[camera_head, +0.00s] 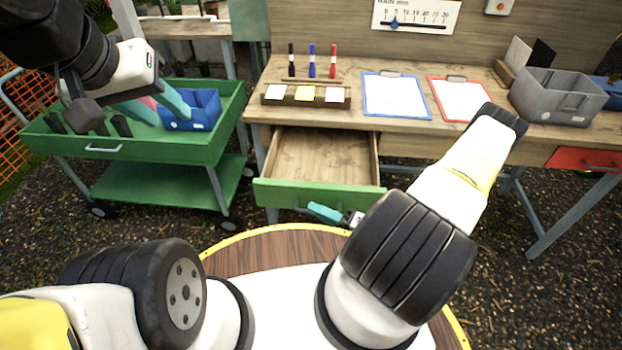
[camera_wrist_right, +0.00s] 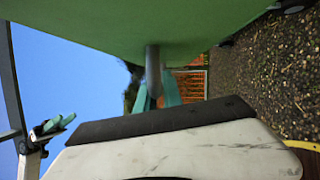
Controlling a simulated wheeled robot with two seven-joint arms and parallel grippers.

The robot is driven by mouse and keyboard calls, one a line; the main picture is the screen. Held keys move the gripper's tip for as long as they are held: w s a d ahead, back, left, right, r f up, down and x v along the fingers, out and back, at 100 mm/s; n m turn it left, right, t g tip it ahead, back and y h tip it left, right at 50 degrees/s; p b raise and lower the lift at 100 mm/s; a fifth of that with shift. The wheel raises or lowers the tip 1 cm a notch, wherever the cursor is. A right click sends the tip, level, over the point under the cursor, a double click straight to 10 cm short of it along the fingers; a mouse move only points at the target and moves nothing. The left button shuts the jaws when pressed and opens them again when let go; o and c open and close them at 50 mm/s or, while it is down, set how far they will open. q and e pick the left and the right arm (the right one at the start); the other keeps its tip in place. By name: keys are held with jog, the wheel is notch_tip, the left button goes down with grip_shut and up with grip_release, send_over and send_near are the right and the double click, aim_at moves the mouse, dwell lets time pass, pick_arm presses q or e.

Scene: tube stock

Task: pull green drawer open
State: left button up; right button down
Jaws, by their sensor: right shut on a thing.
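The green drawer (camera_head: 290,192) is pulled out from the wooden workbench, and its bare wooden inside (camera_head: 322,155) shows and looks empty. My right gripper (camera_head: 325,212) is at the drawer's front, partly hidden by my own arm in the head view. In the right wrist view its teal fingers (camera_wrist_right: 157,97) are on either side of the grey drawer handle (camera_wrist_right: 153,68) below the green front (camera_wrist_right: 130,25), shut on it. My left gripper (camera_head: 155,107) is at the left, above the green cart, with its teal fingers apart.
The green cart (camera_head: 160,148) holds a blue bin (camera_head: 203,112) and several dark items. On the workbench (camera_head: 385,125) are markers, a blue clipboard (camera_head: 395,97), a red clipboard (camera_head: 458,100) and a grey bin (camera_head: 556,97). A red drawer (camera_head: 570,159) is shut at right.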

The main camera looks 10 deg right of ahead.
jog(key=c, duration=1.5)
grip_release()
jog(key=shift+d, duration=0.1)
jog(key=v, duration=0.7)
jog(key=shift+s+d, duration=0.25)
jog(key=shift+s+d, duration=0.1)
